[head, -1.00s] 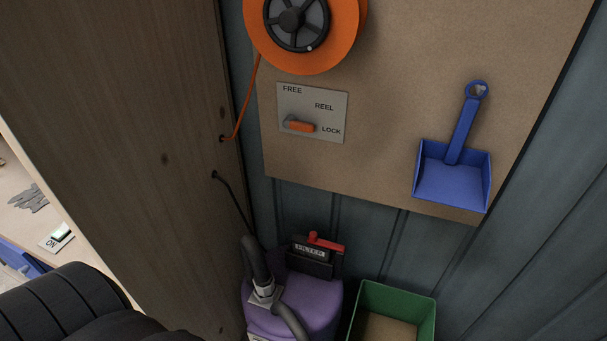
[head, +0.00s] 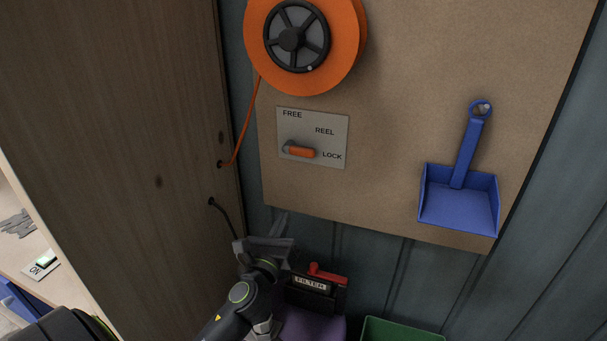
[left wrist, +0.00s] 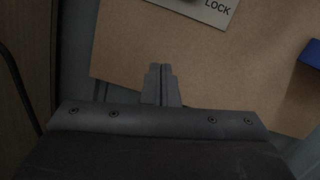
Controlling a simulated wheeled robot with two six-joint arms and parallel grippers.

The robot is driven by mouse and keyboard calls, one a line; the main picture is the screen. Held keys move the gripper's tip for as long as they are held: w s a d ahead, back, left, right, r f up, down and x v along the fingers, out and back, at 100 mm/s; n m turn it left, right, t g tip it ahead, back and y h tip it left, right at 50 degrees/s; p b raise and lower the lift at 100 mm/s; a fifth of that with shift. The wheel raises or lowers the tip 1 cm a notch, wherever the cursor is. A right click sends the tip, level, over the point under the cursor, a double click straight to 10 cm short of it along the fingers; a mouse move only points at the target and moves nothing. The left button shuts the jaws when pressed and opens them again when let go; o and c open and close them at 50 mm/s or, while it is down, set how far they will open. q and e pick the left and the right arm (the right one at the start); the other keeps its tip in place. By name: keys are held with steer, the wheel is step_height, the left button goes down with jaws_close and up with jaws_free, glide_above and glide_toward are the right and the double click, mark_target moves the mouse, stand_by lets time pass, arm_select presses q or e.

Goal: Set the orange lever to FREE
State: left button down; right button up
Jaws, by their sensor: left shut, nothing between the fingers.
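The orange lever (head: 299,151) sits on a grey plate (head: 335,142) marked FREE, REEL and LOCK, on a brown board. Its handle points right, toward the word LOCK. In the left wrist view the plate (left wrist: 213,8) shows only at the top edge, with the word LOCK. My left gripper (head: 280,222) is below and a little left of the plate, apart from the lever. Its fingers (left wrist: 160,84) are shut and empty in the left wrist view. My right gripper is not in view.
An orange reel (head: 345,40) hangs above the plate, its cord running to the wooden panel (head: 120,130) at left. A blue dustpan (head: 458,200) hangs at right. A purple canister (head: 312,327) with a FILTER box (head: 312,288) and a green bin (head: 395,331) stand below.

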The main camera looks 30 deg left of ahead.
mark_target(300, 150)
arm_select(q)
steer(key=r+m, duration=0.1)
steer(key=w+d+r+m+t+h, duration=0.1)
steer(key=m, duration=0.1)
steer(key=shift+d+r+m, duration=0.1)
steer(key=shift+m, duration=0.2)
steer(key=shift+w, duration=0.1)
steer(key=x, duration=0.9)
steer(key=shift+w+r+p, duration=0.2)
steer(key=shift+w+p, duration=0.1)
steer(key=shift+w, duration=0.05)
step_height(300, 150, up, 4)
steer(key=p, duration=0.2)
steer(key=shift+p, duration=0.3)
